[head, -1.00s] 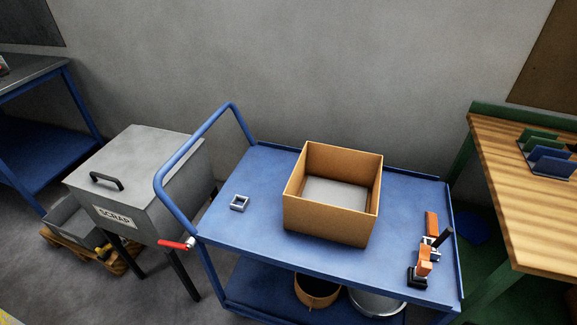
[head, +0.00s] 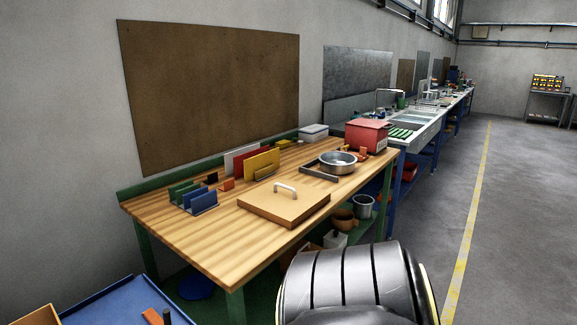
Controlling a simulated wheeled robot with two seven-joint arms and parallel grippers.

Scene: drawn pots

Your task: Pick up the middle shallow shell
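A shallow round metal pan (head: 338,162) stands on the wooden workbench (head: 185,238), near its right end, beside a dark angled bar (head: 318,174). Under the bench, a brown pot (head: 344,220) and a grey metal pot (head: 363,206) stand on a green lower shelf. I cannot tell which, if any, is the middle shallow shell, as no row of three shells is clear. Neither of my grippers shows in the head view.
A wooden board with a handle (head: 284,204) lies at the bench front. Coloured upright plates (head: 262,163) stand behind it, and a red box (head: 367,135) stands at the right. A blue trolley (head: 105,301) is at the lower left. The floor (head: 515,220) at the right is clear.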

